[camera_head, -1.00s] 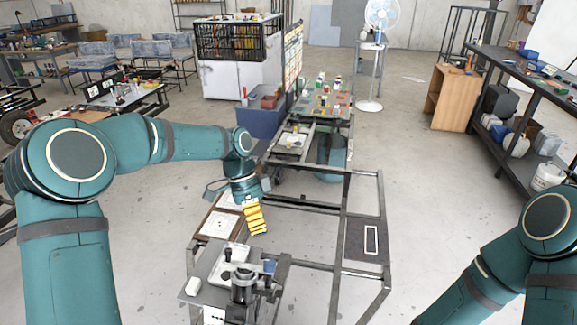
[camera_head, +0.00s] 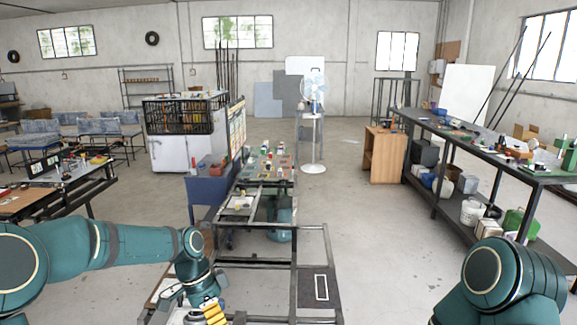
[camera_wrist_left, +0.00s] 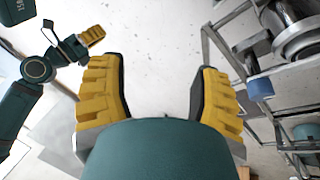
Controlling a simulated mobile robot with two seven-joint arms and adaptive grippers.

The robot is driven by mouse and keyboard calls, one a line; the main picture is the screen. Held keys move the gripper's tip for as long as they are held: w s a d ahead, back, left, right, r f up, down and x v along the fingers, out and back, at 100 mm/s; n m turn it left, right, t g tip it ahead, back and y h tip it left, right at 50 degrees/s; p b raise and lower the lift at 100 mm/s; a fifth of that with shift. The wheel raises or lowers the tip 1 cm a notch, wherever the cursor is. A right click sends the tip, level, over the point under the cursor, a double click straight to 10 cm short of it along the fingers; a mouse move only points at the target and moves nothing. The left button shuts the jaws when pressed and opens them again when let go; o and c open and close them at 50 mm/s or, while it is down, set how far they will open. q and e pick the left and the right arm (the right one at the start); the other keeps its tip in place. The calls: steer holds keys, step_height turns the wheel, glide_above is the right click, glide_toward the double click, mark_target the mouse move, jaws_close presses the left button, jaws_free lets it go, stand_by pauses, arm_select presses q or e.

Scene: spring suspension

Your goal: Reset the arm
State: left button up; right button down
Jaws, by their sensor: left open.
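My left arm comes in from the left in the head view. Its yellow-fingered left gripper (camera_head: 213,313) points down at the bottom edge, near the left side of the metal frame (camera_head: 326,245). In the left wrist view the left gripper (camera_wrist_left: 158,80) has its two fingers wide apart with only bare pale floor between them. My right arm (camera_head: 505,285) is at the lower right of the head view, with its gripper out of that picture. Another teal arm, apparently my right, shows at the left of the wrist view with a yellow-fingered gripper (camera_wrist_left: 92,36); its opening is unclear.
A metal cylinder (camera_wrist_left: 298,35) and a blue block (camera_wrist_left: 260,88) are at the right of the wrist view. A long workbench (camera_head: 480,140) stands at the right, a wooden cabinet (camera_head: 385,155) and fan (camera_head: 313,90) farther back. The floor between frame and workbench is clear.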

arm_select(q)
steer(key=s+d+f+n+t+h+b, duration=0.1)
steer(key=s+d+f+n, duration=0.25)
steer(key=f, duration=0.65)
steer(key=s+d+f+n+t+b, duration=0.1)
steer(key=s+d+f+n+t, duration=0.15)
steer(key=s+f+n, duration=0.45)
steer(key=s+f+n+t+y, duration=0.1)
steer(key=s+f+n, duration=0.2)
steer(key=s+f, duration=0.2)
steer(key=shift+s+a+f, duration=0.25)
steer(key=shift+f, duration=1.05)
arm_select(e)
steer(key=shift+d+x, duration=0.1)
steer(key=shift+x, duration=0.65)
steer(key=shift+d+x, duration=0.15)
steer(key=shift+x, duration=0.6)
steer(key=shift+s+f, duration=0.1)
